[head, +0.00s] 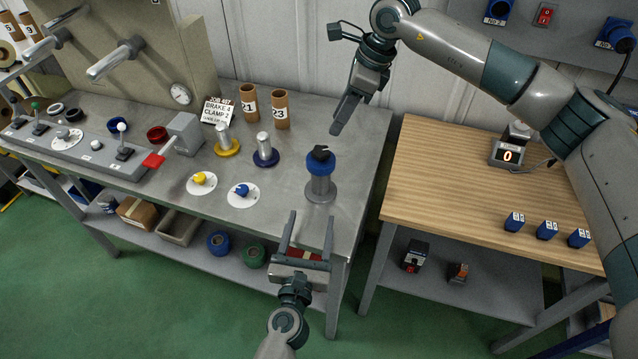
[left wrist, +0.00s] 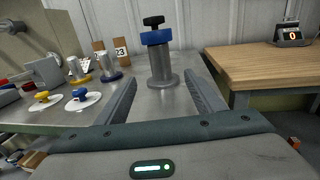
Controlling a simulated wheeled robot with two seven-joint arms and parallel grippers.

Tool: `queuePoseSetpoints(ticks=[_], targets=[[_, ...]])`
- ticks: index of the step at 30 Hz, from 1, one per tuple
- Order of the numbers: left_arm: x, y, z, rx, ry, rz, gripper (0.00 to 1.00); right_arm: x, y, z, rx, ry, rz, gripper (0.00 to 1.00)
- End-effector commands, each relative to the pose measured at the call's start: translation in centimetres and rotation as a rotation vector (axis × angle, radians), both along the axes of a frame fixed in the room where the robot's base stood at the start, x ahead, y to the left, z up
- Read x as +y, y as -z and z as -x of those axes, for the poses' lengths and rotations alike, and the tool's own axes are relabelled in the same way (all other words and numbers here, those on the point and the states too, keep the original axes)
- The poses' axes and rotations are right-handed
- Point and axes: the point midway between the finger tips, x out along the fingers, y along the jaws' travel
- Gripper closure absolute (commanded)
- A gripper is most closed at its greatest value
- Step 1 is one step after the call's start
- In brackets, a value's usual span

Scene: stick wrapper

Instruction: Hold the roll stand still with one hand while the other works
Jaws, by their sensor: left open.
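The roll stand (head: 320,185) is a grey metal post on a round foot, with a blue collar and a black knob on top. It stands upright near the right end of the grey metal bench (head: 345,165). My left gripper (head: 310,216) is open just in front of the stand, its fingers pointing at it. In the left wrist view the stand (left wrist: 160,65) shows beyond the fingertips, between their lines and apart from them. My right gripper (head: 340,125) hangs above and behind the stand, pointing down, apart from it. Its finger gap is not clear from this angle.
Yellow (head: 226,143) and blue (head: 265,150) posts stand left of the stand, with two dials in front. Cardboard tubes 21 (head: 249,103) and 23 (head: 281,110) stand behind. A wooden table (head: 450,180) with a counter reading 0 (head: 508,154) is at right, across a gap.

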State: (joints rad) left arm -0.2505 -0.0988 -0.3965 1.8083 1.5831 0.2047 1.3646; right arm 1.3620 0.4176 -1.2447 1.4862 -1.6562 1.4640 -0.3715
Motion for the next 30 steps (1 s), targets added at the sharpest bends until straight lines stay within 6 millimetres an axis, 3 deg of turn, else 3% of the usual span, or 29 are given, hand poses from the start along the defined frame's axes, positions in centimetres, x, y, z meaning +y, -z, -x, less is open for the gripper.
queuePoseSetpoints(ticks=[21, 30], targets=[[-1.9, -0.1, -11.4, -0.002, 0.001, 0.0, 0.38, 0.0, 0.0, 0.0, 0.0, 0.0, 0.0, 0.69], [-2.3, -0.1, -14.6, 0.0, 0.0, -0.001, 0.38, 0.0, 0.0, 0.0, 0.0, 0.0, 0.0, 0.69]])
